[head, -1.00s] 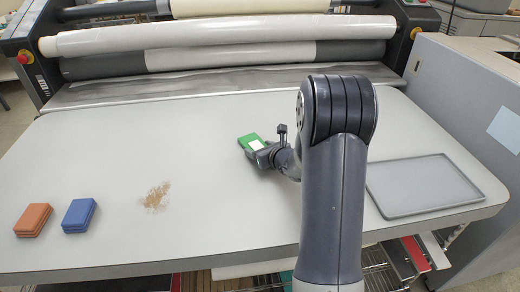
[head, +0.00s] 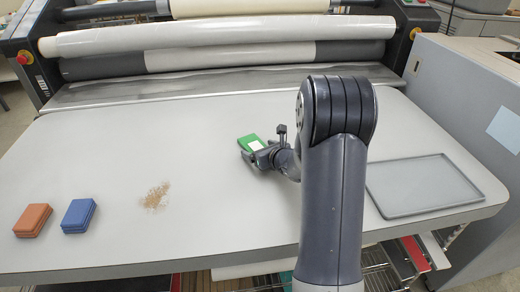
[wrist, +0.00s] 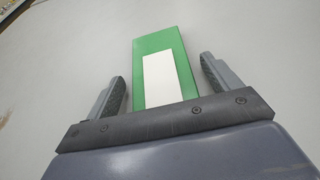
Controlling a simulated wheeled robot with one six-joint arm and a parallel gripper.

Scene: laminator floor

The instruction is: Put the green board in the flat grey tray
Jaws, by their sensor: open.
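The green board (head: 247,141) has a white label on its top and is at the middle of the pale table. In the wrist view the green board (wrist: 157,47) extends between the two fingers of my gripper (wrist: 163,83), with a gap on each side. My gripper (head: 258,155) is open, its fingers beside the board and not closed on it. Part of it is hidden behind my arm in the head view. The flat grey tray (head: 427,184) lies empty at the right of the table, with a low rim.
An orange block (head: 33,220) and a blue block (head: 79,215) sit at the table's front left. A brown crumbly patch (head: 157,195) lies right of them. Laminator rollers (head: 220,39) run along the back. A grey cabinet (head: 465,120) stands at the right. The table's left middle is clear.

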